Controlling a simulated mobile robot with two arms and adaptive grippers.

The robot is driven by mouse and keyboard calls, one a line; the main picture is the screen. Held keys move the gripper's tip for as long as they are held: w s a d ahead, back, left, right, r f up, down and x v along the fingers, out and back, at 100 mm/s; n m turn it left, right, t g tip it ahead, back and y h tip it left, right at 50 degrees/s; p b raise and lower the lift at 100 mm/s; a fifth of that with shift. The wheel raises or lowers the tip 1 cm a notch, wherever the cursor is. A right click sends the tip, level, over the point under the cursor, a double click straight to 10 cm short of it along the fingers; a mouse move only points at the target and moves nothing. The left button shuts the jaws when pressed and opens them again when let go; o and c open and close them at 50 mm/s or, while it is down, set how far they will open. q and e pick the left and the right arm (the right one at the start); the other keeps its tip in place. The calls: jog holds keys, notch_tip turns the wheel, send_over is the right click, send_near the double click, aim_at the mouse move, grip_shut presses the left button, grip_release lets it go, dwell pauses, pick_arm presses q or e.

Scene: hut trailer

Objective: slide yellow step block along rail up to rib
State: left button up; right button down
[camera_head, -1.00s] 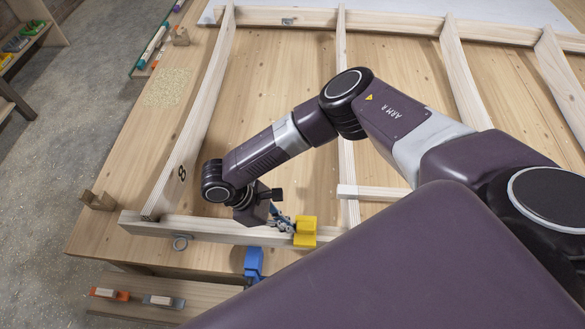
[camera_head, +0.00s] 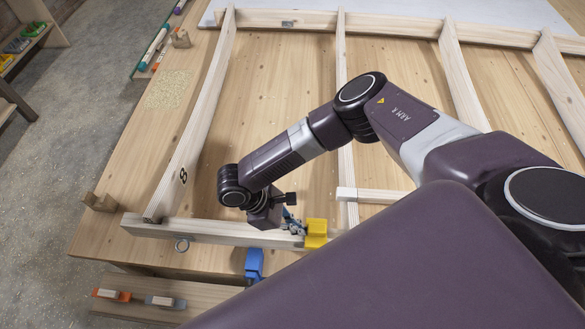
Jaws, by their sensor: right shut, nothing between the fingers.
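The yellow step block (camera_head: 316,233) sits over the near wooden rail (camera_head: 215,232), just left of where a rib (camera_head: 343,110) comes down to the rail. A small gap seems to show between block and rib, but my own body hides part of this area. My right gripper (camera_head: 295,228) is shut and empty, at the left side of the block, with its fingertips against it or very close. The left gripper is not in view.
A blue clamp (camera_head: 254,263) hangs at the table's front edge below the rail. A rib marked 8 (camera_head: 193,135) stands at left. A lower shelf (camera_head: 150,290) holds small tools.

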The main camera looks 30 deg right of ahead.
aim_at(309, 228)
jog(key=shift+s+d, duration=0.55)
jog(key=shift+d, duration=0.25)
jog(key=shift+s+d, duration=0.5)
jog(key=shift+d, duration=0.25)
jog(key=shift+s+d, duration=0.55)
jog(key=shift+d, duration=0.25)
jog(key=shift+w+a, duration=0.1)
jog(key=shift+a, duration=0.05)
jog(key=shift+w+a, duration=0.45)
jog(key=shift+a, duration=0.25)
jog(key=shift+v, duration=2.9)
